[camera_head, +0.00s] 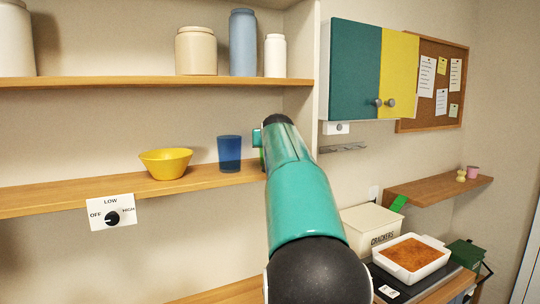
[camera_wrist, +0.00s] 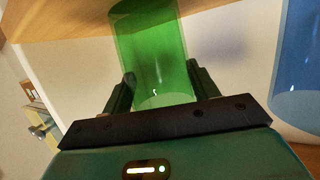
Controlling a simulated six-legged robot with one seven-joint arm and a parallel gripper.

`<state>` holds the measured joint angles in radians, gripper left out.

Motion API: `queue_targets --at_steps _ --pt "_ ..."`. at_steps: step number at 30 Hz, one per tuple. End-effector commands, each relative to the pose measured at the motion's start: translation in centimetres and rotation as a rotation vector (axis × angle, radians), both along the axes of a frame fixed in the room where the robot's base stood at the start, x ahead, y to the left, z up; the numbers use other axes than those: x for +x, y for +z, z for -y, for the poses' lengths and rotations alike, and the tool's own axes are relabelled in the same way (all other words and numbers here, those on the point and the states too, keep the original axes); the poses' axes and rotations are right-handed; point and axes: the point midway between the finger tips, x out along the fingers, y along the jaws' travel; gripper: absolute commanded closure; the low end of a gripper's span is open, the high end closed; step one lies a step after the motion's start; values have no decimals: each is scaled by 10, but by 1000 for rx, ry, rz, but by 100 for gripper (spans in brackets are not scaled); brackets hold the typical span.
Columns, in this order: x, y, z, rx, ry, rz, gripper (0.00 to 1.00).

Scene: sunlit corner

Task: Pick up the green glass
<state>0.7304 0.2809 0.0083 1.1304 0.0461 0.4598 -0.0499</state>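The green glass (camera_wrist: 152,45) is see-through and fills the upper middle of the wrist view. My gripper (camera_wrist: 160,78) has one finger on each side of it, close against its walls. I cannot tell whether both fingers press on the glass or leave small gaps. In the head view only a thin strip of the green glass (camera_head: 262,158) shows beside my arm, at the right end of the lower shelf. My arm hides the rest of it and most of my gripper there.
A blue glass (camera_head: 230,154) stands close to the left of the green one on the wooden shelf (camera_head: 100,192), with a yellow bowl (camera_head: 165,163) further left. An upper shelf (camera_head: 150,82) holds jars. A crackers box (camera_head: 370,230) and a baking dish (camera_head: 412,257) sit lower right.

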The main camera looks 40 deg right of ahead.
Motion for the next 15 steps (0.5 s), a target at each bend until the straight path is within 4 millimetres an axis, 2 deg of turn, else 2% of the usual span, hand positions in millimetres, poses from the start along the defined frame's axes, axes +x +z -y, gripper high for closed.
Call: queue_targets --at_steps 1,3,10,15 --pt "0 0 0 0 0 0 61" --pt "0 1 0 -1 0 2 69" --pt "-1 2 0 -1 0 2 69" --pt "-4 9 -2 -2 0 2 69"
